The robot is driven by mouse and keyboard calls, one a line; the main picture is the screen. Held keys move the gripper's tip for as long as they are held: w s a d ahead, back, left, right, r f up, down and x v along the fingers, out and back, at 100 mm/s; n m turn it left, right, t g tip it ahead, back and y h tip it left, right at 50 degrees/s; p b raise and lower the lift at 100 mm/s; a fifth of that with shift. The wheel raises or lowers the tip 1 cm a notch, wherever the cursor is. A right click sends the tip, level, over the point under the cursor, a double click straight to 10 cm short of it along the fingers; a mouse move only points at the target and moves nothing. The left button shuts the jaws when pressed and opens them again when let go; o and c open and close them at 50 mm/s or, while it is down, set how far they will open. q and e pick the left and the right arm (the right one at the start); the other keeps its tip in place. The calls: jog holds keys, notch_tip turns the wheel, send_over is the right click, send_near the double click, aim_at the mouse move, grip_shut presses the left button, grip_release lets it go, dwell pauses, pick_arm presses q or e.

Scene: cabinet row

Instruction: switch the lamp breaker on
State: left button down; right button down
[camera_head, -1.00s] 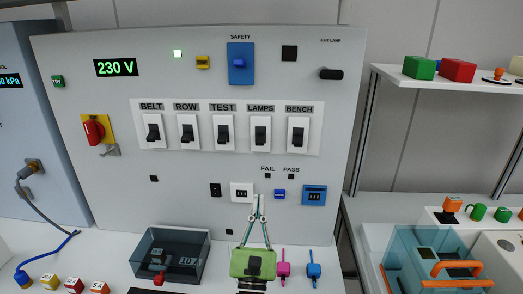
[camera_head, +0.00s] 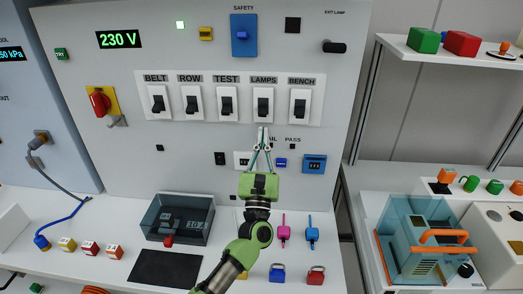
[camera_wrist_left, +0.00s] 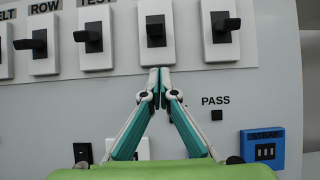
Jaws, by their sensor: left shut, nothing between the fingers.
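The LAMPS breaker (camera_head: 263,105) is a white plate with a black lever on the grey panel, fourth in a row of labelled breakers. It also shows at the top of the left wrist view (camera_wrist_left: 155,32). I cannot tell surely whether its lever is up or down. My left gripper (camera_head: 263,131) is shut and empty, its fingertips pointing up just below the LAMPS plate. In the left wrist view the fingertips (camera_wrist_left: 160,72) meet near the plate's lower edge; contact cannot be told. My right gripper is not in view.
The BENCH breaker (camera_head: 300,104) and TEST breaker (camera_head: 227,103) stand close on either side. Below are a blue counter box (camera_head: 314,164) and a dark transparent bin (camera_head: 180,219). Pink (camera_head: 283,229) and blue (camera_head: 312,232) tagged items stand near the panel foot.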

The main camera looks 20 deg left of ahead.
aim_at(263, 111)
pick_arm(q)
jog(key=r, duration=0.1)
jog(key=s+r+p, duration=0.1)
jog(key=r+p, duration=0.1)
jog(key=shift+s+d+r, duration=0.2)
jog(key=shift+s+r, duration=0.1)
